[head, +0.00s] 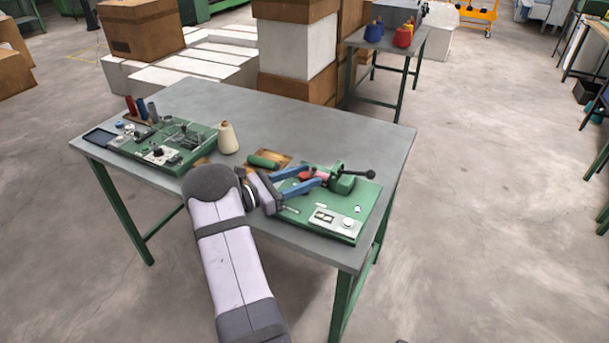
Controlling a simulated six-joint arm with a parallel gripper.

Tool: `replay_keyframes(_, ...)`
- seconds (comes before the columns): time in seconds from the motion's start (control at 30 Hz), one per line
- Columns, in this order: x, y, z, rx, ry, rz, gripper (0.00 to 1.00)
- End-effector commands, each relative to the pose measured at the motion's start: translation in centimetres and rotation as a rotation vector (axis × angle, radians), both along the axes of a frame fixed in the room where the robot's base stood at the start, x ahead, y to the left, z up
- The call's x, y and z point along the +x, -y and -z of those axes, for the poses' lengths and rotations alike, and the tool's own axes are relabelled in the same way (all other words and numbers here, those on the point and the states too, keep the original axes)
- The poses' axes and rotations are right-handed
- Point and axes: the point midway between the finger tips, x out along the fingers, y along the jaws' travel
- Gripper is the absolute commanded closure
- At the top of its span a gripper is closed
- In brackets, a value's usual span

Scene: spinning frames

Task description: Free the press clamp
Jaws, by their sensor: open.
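The press clamp (343,182) is a green block with a dark lever ending in a black knob (370,174) that points right. It stands on a green base plate (370,208) at the right of the grey table. My gripper (316,177) reaches in from the left, its two blue fingers spread just left of the clamp. A pinkish-red part (306,176) shows between the fingers. I cannot tell whether the fingers touch it. My gripper and arm hide the left part of the base plate.
A white panel (335,221) sits at the plate's front. Another green plate with small fittings (176,140) lies at the table's left. The table's back right (350,130) is clear.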

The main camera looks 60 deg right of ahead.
Motion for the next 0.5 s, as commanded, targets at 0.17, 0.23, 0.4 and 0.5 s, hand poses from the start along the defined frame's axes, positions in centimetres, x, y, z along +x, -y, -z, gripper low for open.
replay_keyframes(0.17, -0.12, 0.2, 0.04, 0.0, 0.0, -0.001, 0.56)
replay_keyframes(0.23, -0.11, 0.19, 0.05, 0.0, 0.0, -0.001, 0.56)
replay_keyframes(0.4, -0.11, 0.18, 0.04, 0.0, 0.0, 0.0, 0.8)
replay_keyframes(0.5, -0.11, 0.17, 0.04, 0.0, 0.0, 0.0, 1.0)
